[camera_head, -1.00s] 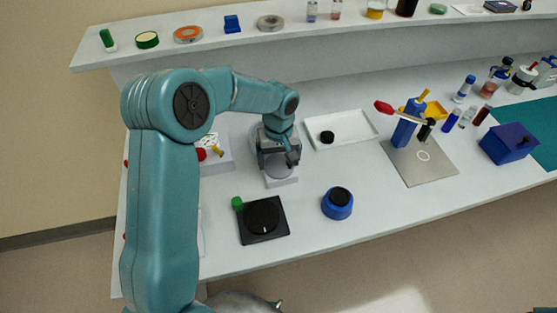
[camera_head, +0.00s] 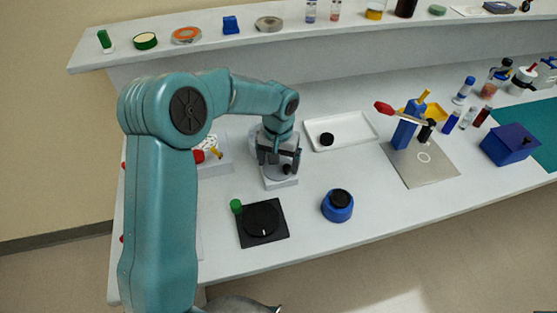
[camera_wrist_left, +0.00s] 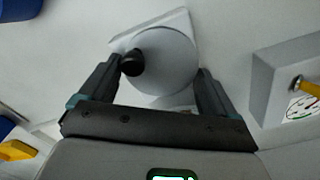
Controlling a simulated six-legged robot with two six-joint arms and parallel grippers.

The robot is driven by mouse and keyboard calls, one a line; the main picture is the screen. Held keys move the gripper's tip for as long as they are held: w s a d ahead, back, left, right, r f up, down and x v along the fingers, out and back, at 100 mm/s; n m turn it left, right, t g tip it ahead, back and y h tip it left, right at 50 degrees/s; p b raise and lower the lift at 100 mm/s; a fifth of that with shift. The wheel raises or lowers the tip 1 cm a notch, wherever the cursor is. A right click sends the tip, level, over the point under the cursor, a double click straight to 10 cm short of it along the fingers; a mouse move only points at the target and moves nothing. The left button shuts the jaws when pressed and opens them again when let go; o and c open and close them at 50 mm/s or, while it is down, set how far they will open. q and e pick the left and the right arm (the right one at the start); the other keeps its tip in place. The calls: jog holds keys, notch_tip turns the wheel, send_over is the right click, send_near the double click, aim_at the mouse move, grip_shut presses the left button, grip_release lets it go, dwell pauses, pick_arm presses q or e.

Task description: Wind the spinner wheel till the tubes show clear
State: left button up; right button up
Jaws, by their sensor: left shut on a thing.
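The spinner wheel is a pale grey disc (camera_wrist_left: 165,68) with a black knob (camera_wrist_left: 131,63) near its rim, on a light base (camera_head: 281,183). In the left wrist view the fingers of my left gripper (camera_wrist_left: 161,82) lie on opposite sides of the disc, the left finger beside the knob. In the head view my left gripper (camera_head: 279,166) is over the wheel and hides most of it. It is shut on the wheel, spread wide across it. I cannot make out any tubes in the spinner. My right gripper is not in view.
A black plate with a dial (camera_head: 263,222) and a blue jar (camera_head: 338,206) stand in front. A white tray (camera_head: 356,124) lies to the right. A grey box with a gauge (camera_wrist_left: 290,80) stands close beside the wheel. The front right of the bench is clear.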

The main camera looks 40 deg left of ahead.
aim_at(278, 166)
pick_arm(q)
jog(key=shift+w+r, duration=0.1)
jog(key=shift+r, duration=0.05)
jog(key=o, duration=0.8)
jog(key=shift+c, duration=0.2)
notch_tip(278, 166, up, 16)
jog(key=shift+r, duration=0.15)
